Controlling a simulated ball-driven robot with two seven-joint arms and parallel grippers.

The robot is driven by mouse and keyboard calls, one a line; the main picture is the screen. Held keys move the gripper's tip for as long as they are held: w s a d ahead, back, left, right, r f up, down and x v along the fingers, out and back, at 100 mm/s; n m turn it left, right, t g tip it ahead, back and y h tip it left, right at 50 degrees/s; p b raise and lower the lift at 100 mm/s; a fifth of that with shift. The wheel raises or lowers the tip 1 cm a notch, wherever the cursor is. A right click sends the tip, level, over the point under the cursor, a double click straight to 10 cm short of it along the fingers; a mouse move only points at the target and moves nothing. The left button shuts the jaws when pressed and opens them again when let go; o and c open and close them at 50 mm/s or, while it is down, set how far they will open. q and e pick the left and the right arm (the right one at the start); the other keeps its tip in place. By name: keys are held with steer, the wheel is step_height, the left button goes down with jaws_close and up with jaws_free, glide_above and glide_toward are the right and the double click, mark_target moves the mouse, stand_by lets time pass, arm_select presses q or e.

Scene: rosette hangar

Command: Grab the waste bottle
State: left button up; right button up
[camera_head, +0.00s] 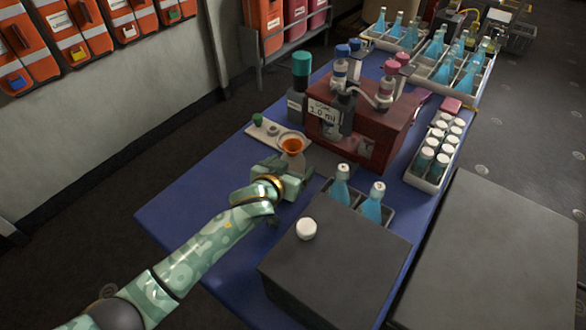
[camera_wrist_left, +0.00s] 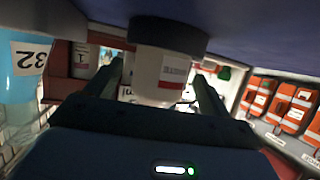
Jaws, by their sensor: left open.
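The waste bottle (camera_wrist_left: 162,78) is white with a label that seems to read WASTE. In the left wrist view, which is upside down, it has a dark base and shows between my two spread fingers. In the head view an orange-lined funnel or mouth (camera_head: 292,144), probably the bottle's top, rises just beyond my left gripper (camera_head: 293,173). The gripper is open, low over the blue table, with its fingers toward the bottle. Whether the fingers touch it I cannot tell. The bottle's lower part is hidden in the head view. My right gripper is not in view.
A dark red dispenser (camera_head: 375,125) stands right behind the bottle. A pale tray (camera_head: 268,135) with a green-capped item lies to its left. Blue bottles (camera_head: 371,207) and a dark box (camera_head: 335,262) stand to the right. The blue table (camera_head: 185,205) is clear at left.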

arm_select(q)
steer(key=shift+r, duration=0.15)
steer(key=c, duration=1.1)
